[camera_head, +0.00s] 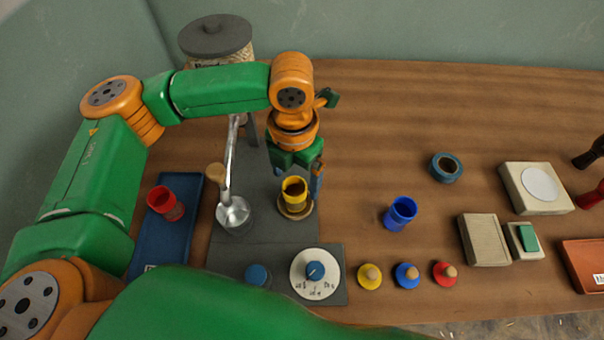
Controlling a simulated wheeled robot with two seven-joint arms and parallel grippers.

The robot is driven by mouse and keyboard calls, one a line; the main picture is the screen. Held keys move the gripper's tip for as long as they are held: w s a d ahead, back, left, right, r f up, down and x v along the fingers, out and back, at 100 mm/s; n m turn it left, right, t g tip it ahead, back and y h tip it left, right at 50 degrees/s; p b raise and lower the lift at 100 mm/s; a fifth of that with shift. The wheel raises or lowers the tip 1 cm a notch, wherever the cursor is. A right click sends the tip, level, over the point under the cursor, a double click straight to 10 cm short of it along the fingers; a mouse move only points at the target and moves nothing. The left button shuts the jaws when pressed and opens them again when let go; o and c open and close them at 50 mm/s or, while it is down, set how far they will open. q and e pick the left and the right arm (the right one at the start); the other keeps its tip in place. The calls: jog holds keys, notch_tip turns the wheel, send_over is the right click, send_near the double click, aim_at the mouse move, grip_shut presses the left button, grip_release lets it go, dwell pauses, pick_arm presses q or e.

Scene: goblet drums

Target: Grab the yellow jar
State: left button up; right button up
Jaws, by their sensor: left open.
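The yellow jar (294,191) is a small open cup with a dark inside. It stands upright on a round tan saucer on the grey board. My left gripper (300,176) reaches in from above and behind the jar, with its open fingers close to the jar's rim. The gripper's body hides part of the fingers, and I cannot tell whether they touch the jar. My right gripper is not in view.
A blue jar (400,213) stands to the right, and a red jar (166,203) on a blue tray (150,243) to the left. A dial (315,272) and several coloured knobs are in front.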

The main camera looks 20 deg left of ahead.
pick_arm(q)
jog(key=f, duration=0.6)
jog(key=shift+s+a+f+p, duration=0.2)
jog(key=shift+s+p, duration=0.1)
jog(key=shift+s, duration=0.05)
jog(key=shift+w+f, duration=0.15)
jog(key=shift+f, duration=0.15)
jog(key=shift+r, duration=0.1)
grip_shut()
